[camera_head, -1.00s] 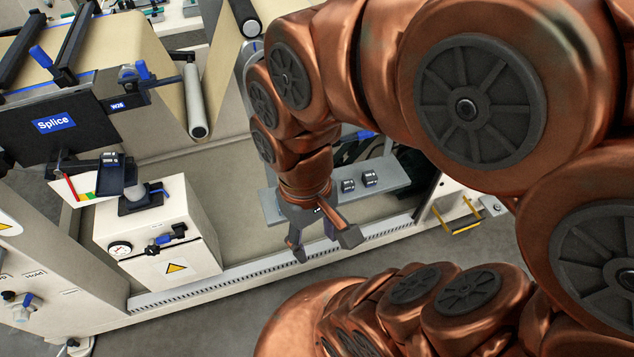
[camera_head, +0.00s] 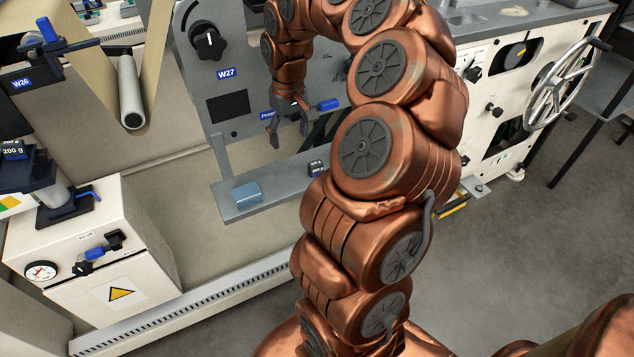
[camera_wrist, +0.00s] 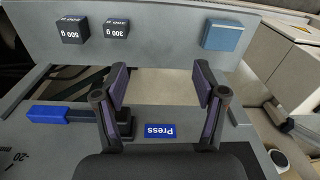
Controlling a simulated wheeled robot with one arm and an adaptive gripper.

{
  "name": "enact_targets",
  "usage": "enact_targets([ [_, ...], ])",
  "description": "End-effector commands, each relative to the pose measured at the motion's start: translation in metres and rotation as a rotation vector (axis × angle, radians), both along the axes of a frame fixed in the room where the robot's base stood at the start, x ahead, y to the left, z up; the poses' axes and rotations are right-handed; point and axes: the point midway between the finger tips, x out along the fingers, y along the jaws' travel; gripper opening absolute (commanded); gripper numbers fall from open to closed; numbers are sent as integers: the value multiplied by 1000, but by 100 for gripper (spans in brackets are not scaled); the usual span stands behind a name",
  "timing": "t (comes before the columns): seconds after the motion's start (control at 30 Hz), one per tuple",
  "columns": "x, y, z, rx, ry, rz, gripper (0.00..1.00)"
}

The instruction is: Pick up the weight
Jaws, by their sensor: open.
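Two small dark block weights stand on a grey shelf (camera_wrist: 165,48). In the wrist view, the left weight (camera_wrist: 72,30) seems to read 500 g and the right weight (camera_wrist: 117,28) 300 g. In the head view, one weight (camera_head: 315,168) shows on the shelf beside my arm, which hides part of that area. Another dark weight (camera_head: 13,149), marked 200 g, sits on a holder at the far left. My gripper (camera_head: 287,132), also in the wrist view (camera_wrist: 160,80), is open and empty. It hangs by the Press label, above and apart from the shelf weights.
A blue block (camera_head: 247,193) lies at the shelf's left end. A blue-handled lever (camera_wrist: 48,114) and the Press label (camera_wrist: 160,130) are close to my gripper. The grey W27 panel (camera_head: 232,110) stands left of it. A white box with a gauge (camera_head: 40,271) stands lower left.

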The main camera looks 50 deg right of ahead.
Motion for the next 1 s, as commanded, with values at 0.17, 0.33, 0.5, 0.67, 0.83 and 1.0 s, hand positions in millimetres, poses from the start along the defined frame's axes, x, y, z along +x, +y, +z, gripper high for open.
enact_targets([
  [0.17,-5,-57,-53,-14,17,-103,71],
  [0.33,-10,-77,-68,-20,27,-140,71],
  [0.5,-12,-79,-82,-21,30,-144,71],
  [0.67,-11,-78,-94,-22,28,-141,71],
  [0.83,-12,-75,-109,-19,30,-140,71],
  [1.0,-13,-73,-132,-20,30,-141,71],
])
